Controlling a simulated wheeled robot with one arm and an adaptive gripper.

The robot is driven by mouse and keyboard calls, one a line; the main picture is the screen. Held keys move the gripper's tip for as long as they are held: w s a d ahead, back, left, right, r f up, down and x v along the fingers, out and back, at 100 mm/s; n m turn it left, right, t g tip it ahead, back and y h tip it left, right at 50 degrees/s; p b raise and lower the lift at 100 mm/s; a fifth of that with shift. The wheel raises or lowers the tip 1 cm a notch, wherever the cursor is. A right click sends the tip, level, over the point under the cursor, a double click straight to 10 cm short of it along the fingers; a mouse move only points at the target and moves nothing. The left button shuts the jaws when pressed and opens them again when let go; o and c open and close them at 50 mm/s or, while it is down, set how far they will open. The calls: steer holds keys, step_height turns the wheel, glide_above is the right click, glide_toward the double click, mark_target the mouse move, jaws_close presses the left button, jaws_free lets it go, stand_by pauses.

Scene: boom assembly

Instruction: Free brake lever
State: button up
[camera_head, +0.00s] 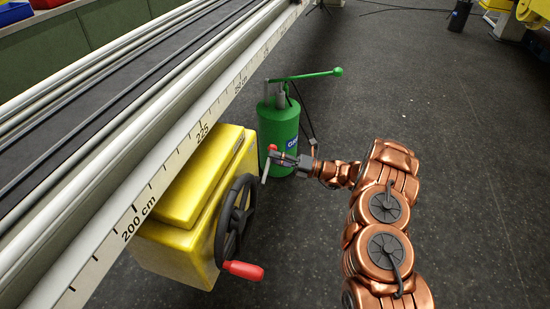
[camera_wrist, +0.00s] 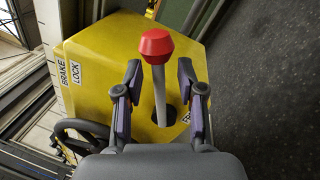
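The brake lever is a pale rod with a red knob (camera_wrist: 156,46), rising from a dark slot in the yellow housing (camera_wrist: 97,60). In the wrist view my gripper (camera_wrist: 159,80) is open, with one finger on each side of the lever's rod and visible gaps on both sides. The red knob stands above the fingertips in that view. In the head view my gripper (camera_head: 283,160) is at the right side of the yellow housing (camera_head: 188,212), by a small red knob (camera_head: 272,148). A "BRAKE LOCK" label (camera_wrist: 69,75) is on the housing.
A black handwheel (camera_head: 236,222) with a red handle (camera_head: 243,270) sticks out from the housing. A green pump (camera_head: 279,122) with a long lever stands behind my gripper. A long rail with a centimetre scale (camera_head: 170,182) runs above the housing.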

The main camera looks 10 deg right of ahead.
steer(key=shift+d, duration=0.1)
steer(key=v, duration=1.2)
